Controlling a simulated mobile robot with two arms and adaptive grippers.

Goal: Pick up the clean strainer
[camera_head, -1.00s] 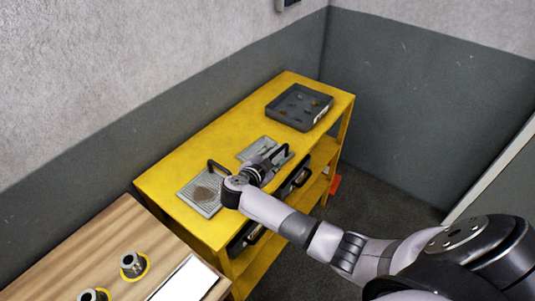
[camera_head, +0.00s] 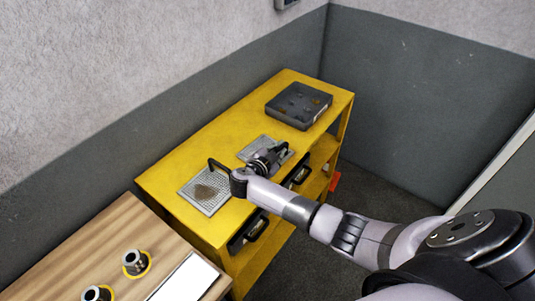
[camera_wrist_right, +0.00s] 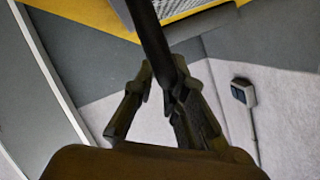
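The clean strainer (camera_head: 255,147) is a flat grey mesh plate with a black handle on the yellow bench. It is partly hidden behind my right gripper (camera_head: 272,160). In the right wrist view the black handle (camera_wrist_right: 151,35) runs between the fingertips of my right gripper (camera_wrist_right: 163,75), which look closed on it. A part of the mesh (camera_wrist_right: 172,8) shows at the top there. A second strainer (camera_head: 192,190), with a brown dirty patch and its own black handle, lies to the left on the bench. My left gripper is not in view.
A dark grey tray (camera_head: 318,118) with small brown pieces stands at the bench's far end. The yellow bench (camera_head: 240,118) is bare behind the strainers. A wooden table (camera_head: 75,245) with metal parts and a white panel stands at the near left. Walls close in behind.

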